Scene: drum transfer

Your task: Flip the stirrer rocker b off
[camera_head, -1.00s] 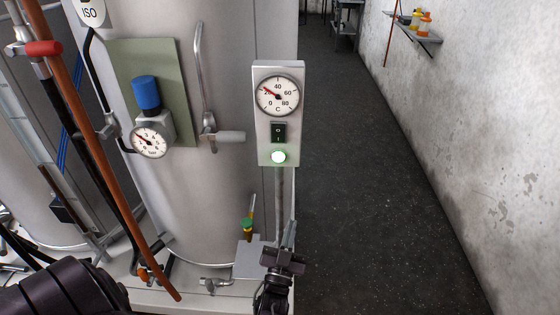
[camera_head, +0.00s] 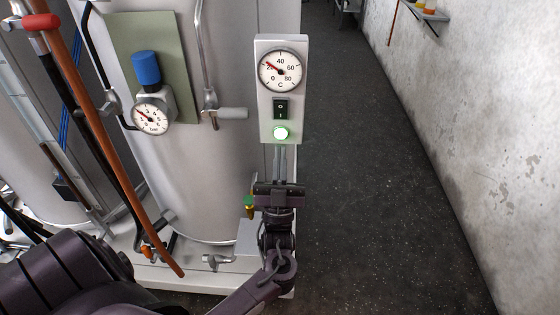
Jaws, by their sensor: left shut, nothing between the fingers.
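The stirrer rocker (camera_head: 281,109) is a black switch on a light grey panel (camera_head: 263,128) fixed to a post beside the drum. Its letter label cannot be read. My right gripper is not in view.
A large pale drum (camera_head: 190,190) stands left of the panel. It carries a bar gauge with a blue knob (camera_head: 146,70) and a lever handle (camera_head: 232,113). An orange-brown hose (camera_head: 95,130) crosses at left. The dark floor (camera_head: 375,170) at right is clear up to the wall.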

